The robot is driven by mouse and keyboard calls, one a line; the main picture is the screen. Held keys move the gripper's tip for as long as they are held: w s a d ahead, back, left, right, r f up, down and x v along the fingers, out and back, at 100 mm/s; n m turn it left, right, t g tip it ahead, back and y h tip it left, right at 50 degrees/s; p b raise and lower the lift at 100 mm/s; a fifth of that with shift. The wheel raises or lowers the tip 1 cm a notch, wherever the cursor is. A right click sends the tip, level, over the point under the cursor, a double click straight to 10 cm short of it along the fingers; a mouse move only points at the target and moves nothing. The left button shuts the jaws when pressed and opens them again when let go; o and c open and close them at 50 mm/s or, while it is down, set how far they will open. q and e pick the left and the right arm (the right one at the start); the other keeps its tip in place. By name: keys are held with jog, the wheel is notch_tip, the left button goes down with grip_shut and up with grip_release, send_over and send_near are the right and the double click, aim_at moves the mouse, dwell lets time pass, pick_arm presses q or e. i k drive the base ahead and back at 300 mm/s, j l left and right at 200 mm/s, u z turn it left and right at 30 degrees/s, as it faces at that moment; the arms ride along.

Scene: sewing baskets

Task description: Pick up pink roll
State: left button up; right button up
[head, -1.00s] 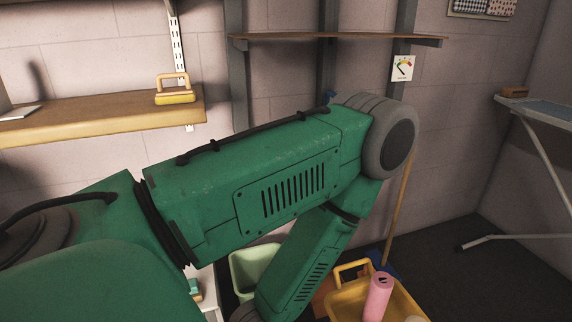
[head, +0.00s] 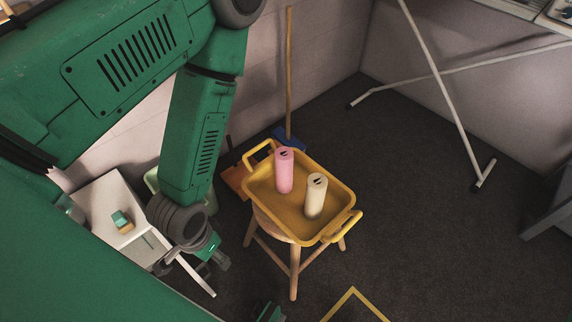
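The pink roll (head: 284,171) stands upright in the yellow tray (head: 267,208), toward its far left side. A cream roll (head: 315,196) stands upright beside it, nearer and to the right. My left gripper (head: 194,268) hangs low, left of the tray and well apart from the pink roll. Its dark fingers look spread, with nothing between them that I can make out as held. A small green and dark part (head: 268,312) at the bottom edge looks like the tip of my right gripper; most of it is out of frame.
The tray rests on a wooden stool (head: 294,270). A white table (head: 110,205) with a small teal and tan item (head: 122,222) stands at left. Behind are a broom (head: 289,75) and a pale green bin (head: 152,182).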

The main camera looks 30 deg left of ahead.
aim_at(284, 171)
jog(key=i+l+u, duration=0.25)
jog(key=l+u, duration=0.2)
jog(key=l, duration=0.3)
jog(key=i+l+u, duration=0.25)
jog(key=l, duration=0.2)
jog(key=k+j, duration=0.05)
jog(key=k, duration=0.05)
